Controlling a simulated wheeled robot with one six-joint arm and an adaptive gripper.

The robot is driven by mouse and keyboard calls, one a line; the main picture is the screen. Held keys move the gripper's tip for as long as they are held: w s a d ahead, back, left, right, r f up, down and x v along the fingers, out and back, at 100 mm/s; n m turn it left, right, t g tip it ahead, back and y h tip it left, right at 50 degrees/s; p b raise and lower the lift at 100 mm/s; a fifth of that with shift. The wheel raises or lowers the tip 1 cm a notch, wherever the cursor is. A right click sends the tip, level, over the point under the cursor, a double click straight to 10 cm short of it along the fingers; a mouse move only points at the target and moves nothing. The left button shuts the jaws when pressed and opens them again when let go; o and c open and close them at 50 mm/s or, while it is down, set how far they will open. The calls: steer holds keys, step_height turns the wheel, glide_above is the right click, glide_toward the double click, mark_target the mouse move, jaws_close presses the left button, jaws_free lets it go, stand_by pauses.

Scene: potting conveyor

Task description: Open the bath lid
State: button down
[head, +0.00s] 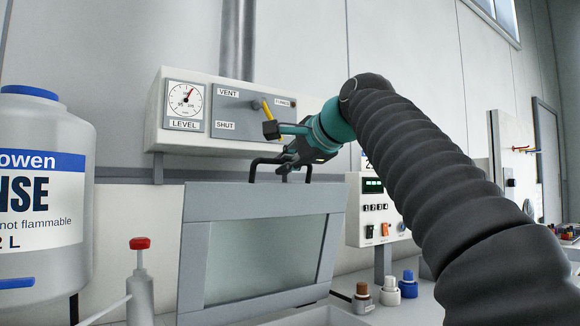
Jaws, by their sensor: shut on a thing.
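The bath lid (262,202) is a grey frame with a translucent pane. It stands raised and steeply tilted, its pane facing me, with a black handle (256,168) along its top edge. My gripper (280,152), teal and black, is at the right part of this handle and shut on it. The exact contact of the fingers is partly hidden by the gripper itself. A pale rim of the bath (318,317) shows below the lid at the bottom edge of the view.
A control box (190,146) with a dial and a yellow vent lever (267,108) is on the wall just behind my gripper. A large bottle (45,140) and a red-topped dispenser (140,285) stand left. Small capped bottles (388,292) and a switch box (376,225) are right.

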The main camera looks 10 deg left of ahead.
steer(key=shift+w, duration=0.1)
steer(key=c, duration=1.5)
jaws_free()
steer(key=shift+d, duration=0.15)
steer(key=v, duration=1.2)
steer(key=shift+f, duration=0.1)
